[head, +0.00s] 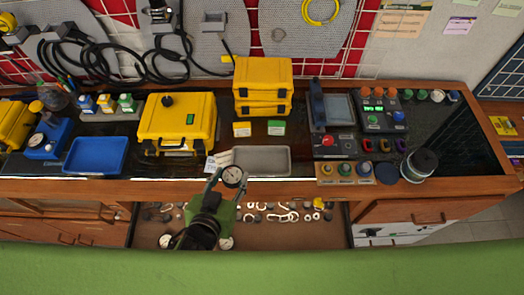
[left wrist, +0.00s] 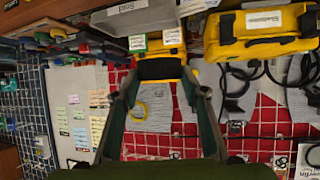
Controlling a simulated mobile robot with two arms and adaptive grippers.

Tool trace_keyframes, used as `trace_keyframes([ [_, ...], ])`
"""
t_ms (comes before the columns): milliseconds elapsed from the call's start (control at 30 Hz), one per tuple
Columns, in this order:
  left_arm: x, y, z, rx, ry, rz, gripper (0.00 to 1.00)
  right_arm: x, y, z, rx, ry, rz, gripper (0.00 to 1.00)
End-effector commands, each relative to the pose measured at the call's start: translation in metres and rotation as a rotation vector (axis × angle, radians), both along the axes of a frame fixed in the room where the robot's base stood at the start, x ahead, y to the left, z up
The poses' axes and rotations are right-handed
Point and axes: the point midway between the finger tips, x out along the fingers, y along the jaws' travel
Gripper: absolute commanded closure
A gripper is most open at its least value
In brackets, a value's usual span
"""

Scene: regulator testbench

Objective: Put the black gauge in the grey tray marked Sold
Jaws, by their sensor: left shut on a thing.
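The black gauge (head: 233,176), with a round white dial, is up in the air in front of the counter edge in the head view. My left gripper (head: 216,184) is shut on it. In the left wrist view the dark body of the gauge (left wrist: 160,69) sits between the fingertips of my left gripper (left wrist: 160,80); its dial is hidden there. The empty grey tray (head: 265,160) lies on the counter just behind and right of the gauge. It also shows at the top of the left wrist view (left wrist: 130,20). My right gripper is not in view.
A white card (head: 218,160) stands at the tray's left. A yellow case (head: 178,122) and a blue tray (head: 96,155) are farther left. Stacked yellow cases (head: 262,82) stand behind. A control panel (head: 330,146) is to the right. An open drawer (head: 150,232) with small parts lies below.

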Motion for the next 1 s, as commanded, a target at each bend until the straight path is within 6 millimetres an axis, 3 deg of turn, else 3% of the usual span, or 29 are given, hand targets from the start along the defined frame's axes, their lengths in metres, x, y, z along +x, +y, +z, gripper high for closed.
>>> trace_keyframes([
  [333, 0.069, -0.026, -0.03, 0.002, -0.004, 0.001, 0.87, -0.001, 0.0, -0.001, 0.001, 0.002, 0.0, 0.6],
  [400, 0.085, -0.032, -0.041, 0.0, -0.007, 0.0, 0.87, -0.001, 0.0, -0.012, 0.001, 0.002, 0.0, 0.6],
  [500, 0.095, -0.036, -0.062, 0.0, -0.003, 0.001, 0.87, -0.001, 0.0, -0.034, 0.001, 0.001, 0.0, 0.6],
  [700, 0.114, -0.043, -0.084, -0.001, -0.003, 0.0, 0.87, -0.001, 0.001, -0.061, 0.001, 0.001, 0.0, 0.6],
  [1000, 0.124, -0.047, -0.093, -0.001, -0.003, 0.0, 0.87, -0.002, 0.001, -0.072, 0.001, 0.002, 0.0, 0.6],
])
